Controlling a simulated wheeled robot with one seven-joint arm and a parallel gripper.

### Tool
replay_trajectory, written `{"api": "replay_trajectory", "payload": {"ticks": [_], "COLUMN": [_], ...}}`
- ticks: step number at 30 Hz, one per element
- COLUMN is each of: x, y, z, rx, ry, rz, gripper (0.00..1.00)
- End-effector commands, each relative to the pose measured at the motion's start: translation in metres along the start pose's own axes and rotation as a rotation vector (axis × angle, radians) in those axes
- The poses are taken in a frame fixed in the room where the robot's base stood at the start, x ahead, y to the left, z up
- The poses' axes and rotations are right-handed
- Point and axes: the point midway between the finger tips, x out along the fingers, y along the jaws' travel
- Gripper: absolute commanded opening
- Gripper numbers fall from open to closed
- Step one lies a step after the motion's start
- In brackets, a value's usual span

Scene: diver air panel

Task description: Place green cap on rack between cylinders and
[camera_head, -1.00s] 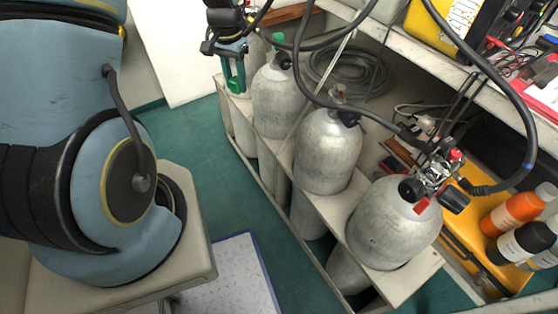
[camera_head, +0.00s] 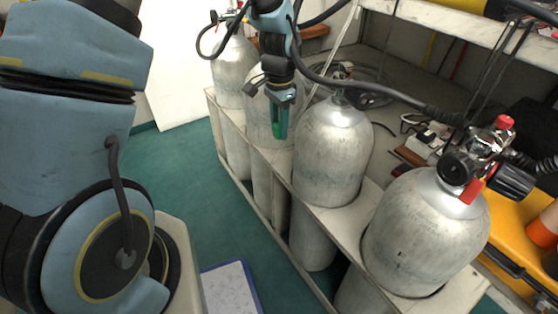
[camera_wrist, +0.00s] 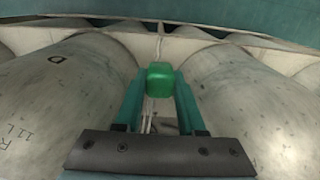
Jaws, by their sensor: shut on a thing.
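My gripper (camera_head: 279,132) hangs pointing down, with green fingers, in front of the second grey cylinder (camera_head: 258,122) and left of the third cylinder (camera_head: 333,155) in the head view. In the wrist view my gripper (camera_wrist: 158,88) is shut on the green cap (camera_wrist: 160,80), a small rounded green block held at the fingertips. A grey cylinder stands on each side of it there, left (camera_wrist: 60,95) and right (camera_wrist: 245,90). The pale rack (camera_head: 345,215) shows beyond the cap in the wrist view (camera_wrist: 150,46). Whether the cap touches the rack I cannot tell.
A further cylinder (camera_head: 235,70) stands at the rack's far end, and a fourth (camera_head: 425,235) with a red-knobbed valve (camera_head: 490,150) is at the near right. Black hoses run across the area. A marble-like shelf (camera_head: 460,30) lies behind.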

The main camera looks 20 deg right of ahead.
Motion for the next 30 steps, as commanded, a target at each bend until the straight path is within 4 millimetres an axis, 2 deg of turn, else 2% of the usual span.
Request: {"api": "replay_trajectory", "payload": {"ticks": [6, 18, 29, 30], "x": [0.043, 0.088, 0.091, 0.092], "y": [0.0, 0.0, 0.0, 0.0], "z": [0.001, 0.0, 0.0, 0.0], "rx": [-0.001, -0.002, -0.002, -0.003], "ry": [-0.003, -0.001, 0.0, 0.001], "rz": [0.002, 0.0, 0.0, 0.0], "gripper": [0.0, 0.0, 0.0, 0.4]}}
